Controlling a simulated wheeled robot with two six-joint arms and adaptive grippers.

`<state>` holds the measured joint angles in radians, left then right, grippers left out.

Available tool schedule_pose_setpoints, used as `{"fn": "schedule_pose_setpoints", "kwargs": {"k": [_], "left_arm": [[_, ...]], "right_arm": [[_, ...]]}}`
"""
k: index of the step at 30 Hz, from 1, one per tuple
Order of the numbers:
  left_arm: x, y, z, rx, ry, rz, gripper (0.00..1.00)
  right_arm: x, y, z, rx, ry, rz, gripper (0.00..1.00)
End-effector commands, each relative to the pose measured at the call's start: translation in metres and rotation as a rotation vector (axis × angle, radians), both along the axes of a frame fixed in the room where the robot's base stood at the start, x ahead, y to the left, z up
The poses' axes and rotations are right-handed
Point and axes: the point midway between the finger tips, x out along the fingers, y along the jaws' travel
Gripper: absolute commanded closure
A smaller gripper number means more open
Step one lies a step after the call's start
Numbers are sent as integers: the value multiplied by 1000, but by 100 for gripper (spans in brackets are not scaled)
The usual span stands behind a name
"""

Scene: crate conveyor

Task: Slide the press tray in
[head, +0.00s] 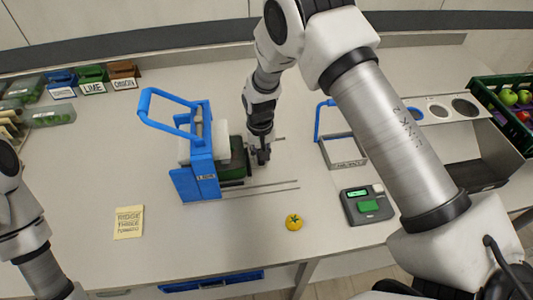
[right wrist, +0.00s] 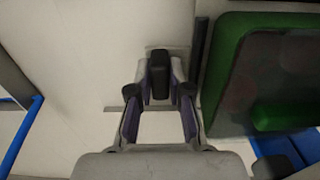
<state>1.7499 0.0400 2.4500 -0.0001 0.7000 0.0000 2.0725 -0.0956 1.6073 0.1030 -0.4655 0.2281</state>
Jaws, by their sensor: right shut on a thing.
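The blue press (head: 201,165) stands on the table left of centre, with its looped blue handle raised to the upper left. The dark green press tray (head: 237,160) is at the right side of the press, partly inside its frame. It also shows in the right wrist view as a green-rimmed slab (right wrist: 226,62). My right gripper (head: 262,155) is at the tray's right end. In the right wrist view its fingers (right wrist: 160,98) close on the dark tray handle (right wrist: 159,72). My left arm shows at the left edge, but its gripper is out of the picture.
Thin rails run along the table right of the press. A yellow tomato (head: 294,222), a scale (head: 367,205) and a yellow note (head: 129,222) lie in front. Labelled bins (head: 93,78) stand at the back left. A green crate (head: 507,90) is far right.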

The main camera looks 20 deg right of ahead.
Motion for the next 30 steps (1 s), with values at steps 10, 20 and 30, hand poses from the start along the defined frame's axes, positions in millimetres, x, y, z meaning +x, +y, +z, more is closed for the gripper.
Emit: {"fn": "schedule_pose_setpoints", "kwargs": {"k": [10,20,30], "left_arm": [[0,0,0,0,0,0,0],[0,0,0,0,0,0,0],[0,0,0,0,0,0,0]], "right_arm": [[0,-1,0,0,-2,0,71],[2,0,41,0,-5,0,71],[2,0,113,0,-2,0,71]]}}
